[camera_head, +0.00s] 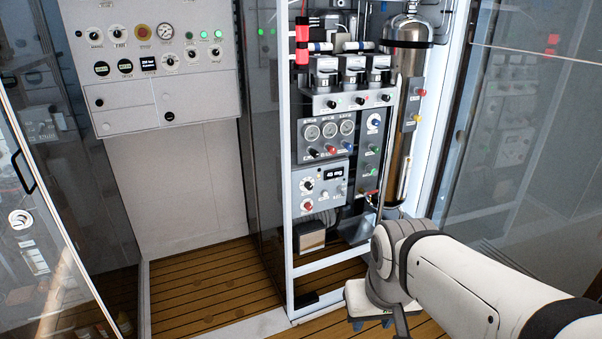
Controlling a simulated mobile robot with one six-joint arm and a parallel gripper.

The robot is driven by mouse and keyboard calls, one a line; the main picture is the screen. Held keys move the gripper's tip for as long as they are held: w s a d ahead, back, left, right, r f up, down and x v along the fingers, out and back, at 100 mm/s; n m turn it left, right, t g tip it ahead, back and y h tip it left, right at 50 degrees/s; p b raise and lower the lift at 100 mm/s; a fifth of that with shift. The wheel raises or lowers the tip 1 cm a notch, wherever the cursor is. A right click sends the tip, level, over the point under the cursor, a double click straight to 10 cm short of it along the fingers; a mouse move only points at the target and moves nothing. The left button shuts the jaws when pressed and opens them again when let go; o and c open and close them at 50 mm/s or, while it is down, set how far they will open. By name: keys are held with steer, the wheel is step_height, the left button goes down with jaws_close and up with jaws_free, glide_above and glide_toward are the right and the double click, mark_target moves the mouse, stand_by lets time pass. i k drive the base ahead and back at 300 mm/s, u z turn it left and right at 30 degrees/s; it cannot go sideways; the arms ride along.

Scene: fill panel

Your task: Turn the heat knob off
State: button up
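A grey instrument panel (323,183) with a lit display sits in the white-framed rack. It has a white-dialed knob (307,186) and a red-centred knob (307,205) on its left side. The labels are too small to read, so I cannot tell which knob is the heat knob or its setting. My gripper (374,323) is at the bottom, right of centre, below and to the right of this panel and apart from it. It is partly hidden by my arm and cut by the frame edge, and its fingers cannot be made out clearly.
A control box (150,60) with several knobs and a gauge hangs at the left. Glass doors (50,220) flank the opening. The wooden floor (205,285) at lower left is clear.

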mark_target(309, 186)
steer(key=i, duration=0.85)
